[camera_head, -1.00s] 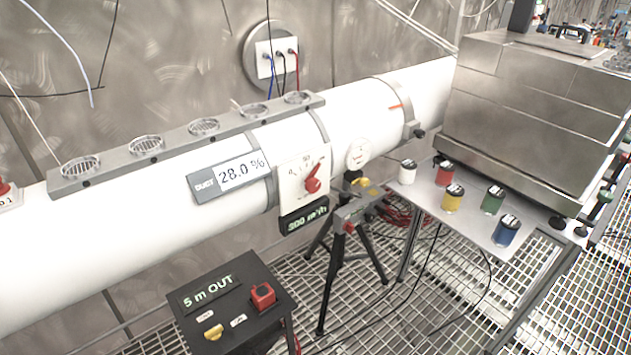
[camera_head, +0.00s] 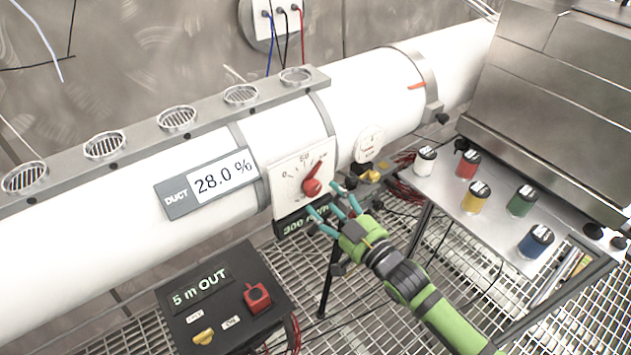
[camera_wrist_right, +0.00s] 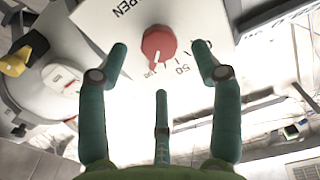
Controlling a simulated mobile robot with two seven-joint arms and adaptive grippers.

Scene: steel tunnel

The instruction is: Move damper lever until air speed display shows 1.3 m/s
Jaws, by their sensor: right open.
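A red knob with a pointer (camera_head: 311,187) sits on a white scale plate (camera_head: 284,196) on the front of the white duct. The plate is marked 0 and 50, and the pointer stands to the right of the 50. In the right wrist view the red knob (camera_wrist_right: 158,43) shows with the word OPEN beside it. The duct display (camera_head: 222,179) reads 28.0 %. A dark display (camera_head: 296,229) under the plate reads about 300 m³/h, partly covered by my fingers. I see no reading in m/s. My right gripper (camera_head: 333,207) is open and empty, just in front of the plate's lower right.
A black box (camera_head: 222,300) marked 5 m OUT, with red and yellow controls, stands at lower left. A round gauge (camera_head: 369,143) is right of the plate. A steel table (camera_head: 440,190) with several coloured jars (camera_head: 520,201) and a large steel box (camera_head: 560,100) are at right.

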